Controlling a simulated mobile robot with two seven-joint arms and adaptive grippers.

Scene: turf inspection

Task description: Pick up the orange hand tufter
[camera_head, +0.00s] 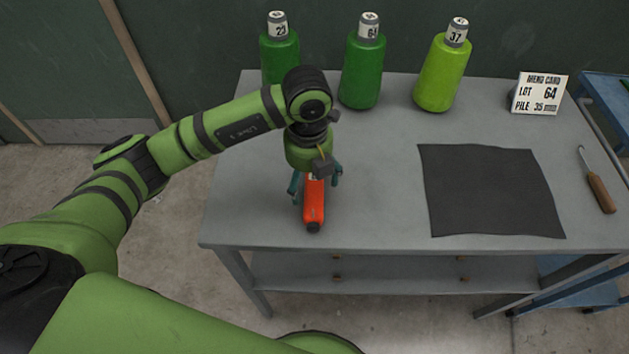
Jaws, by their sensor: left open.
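The orange hand tufter (314,205) lies on the grey table near its front left, its dark end toward the front edge. My left gripper (315,186) is directly above its far part, with open fingers on either side of it. The gripper and wrist hide the tufter's far end. I cannot tell whether the fingers touch it. My right gripper is not in view.
Three green cones, a left one (279,52), a middle one (362,65) and a right one (441,70), stand along the back. A dark cloth square (490,190), a white card (538,93) and a wooden-handled hook (600,192) are to the right. The grey table (385,215) is bare between tufter and cloth.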

